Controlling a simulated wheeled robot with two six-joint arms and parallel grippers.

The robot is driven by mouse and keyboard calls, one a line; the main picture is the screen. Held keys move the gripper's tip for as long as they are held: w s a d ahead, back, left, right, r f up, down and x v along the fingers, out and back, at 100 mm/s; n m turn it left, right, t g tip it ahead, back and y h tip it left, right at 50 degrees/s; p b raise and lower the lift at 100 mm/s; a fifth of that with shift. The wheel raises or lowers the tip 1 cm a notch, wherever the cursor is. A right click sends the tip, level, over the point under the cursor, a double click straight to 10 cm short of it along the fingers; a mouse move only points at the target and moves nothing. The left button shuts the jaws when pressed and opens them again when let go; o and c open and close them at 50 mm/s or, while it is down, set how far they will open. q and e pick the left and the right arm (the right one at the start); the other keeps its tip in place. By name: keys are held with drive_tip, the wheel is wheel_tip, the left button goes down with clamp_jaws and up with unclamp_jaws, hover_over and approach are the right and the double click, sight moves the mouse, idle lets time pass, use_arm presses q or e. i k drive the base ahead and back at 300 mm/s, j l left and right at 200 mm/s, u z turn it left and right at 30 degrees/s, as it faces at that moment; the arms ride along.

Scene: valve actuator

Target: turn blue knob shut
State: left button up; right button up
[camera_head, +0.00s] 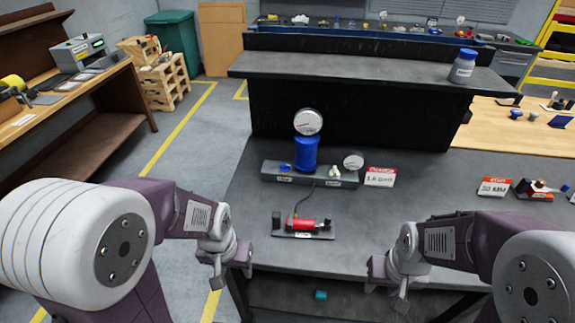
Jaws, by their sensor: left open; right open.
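The small blue knob (285,168) sits on the left part of a grey manifold block (316,178) on the dark bench. A blue cylinder (306,153) with a round gauge (308,122) on top stands on the block. A second, smaller gauge (353,161) is at its right end. My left gripper (229,278) is open and empty at the bench's left front edge, apart from the knob. My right gripper (384,288) is open and empty near the front edge, far from the block. The knob's turn position is too small to tell.
A red cylinder device (302,225) with a cable lies in front of the block. A red-and-white sign (380,177) stands to its right. A raised dark shelf (375,70) with a blue-capped jar (463,66) is behind. The bench between the red device and my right arm is clear.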

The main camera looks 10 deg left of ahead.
sight(285, 168)
drive_tip(key=j+u, duration=0.6)
drive_tip(key=u, duration=0.15)
drive_tip(key=j+u, duration=0.4)
drive_tip(key=i+j+u, duration=0.15)
drive_tip(key=u, duration=0.2)
drive_tip(key=i+j+u, duration=0.75)
drive_tip(key=i, duration=0.15)
drive_tip(key=i+l+z, duration=0.15)
drive_tip(key=i+z, duration=0.15)
drive_tip(key=z, duration=0.15)
drive_tip(key=i+l+z, duration=0.1)
drive_tip(key=i+z, duration=0.15)
drive_tip(key=z, duration=0.2)
drive_tip(key=i+z, duration=0.4)
drive_tip(key=i+j+z, duration=0.2)
drive_tip(key=z, duration=0.25)
drive_tip(key=i+l+z, duration=0.15)
drive_tip(key=z, duration=0.25)
drive_tip(key=i+z, duration=0.65)
drive_tip(key=z, duration=0.2)
drive_tip(key=i+j+z, duration=0.2)
drive_tip(key=z, duration=0.25)
drive_tip(key=i+j+z, duration=0.2)
drive_tip(key=z, duration=0.2)
drive_tip(key=i+j+z, duration=0.25)
drive_tip(key=z, duration=0.2)
drive_tip(key=i+j+z, duration=0.2)
drive_tip(key=z, duration=0.2)
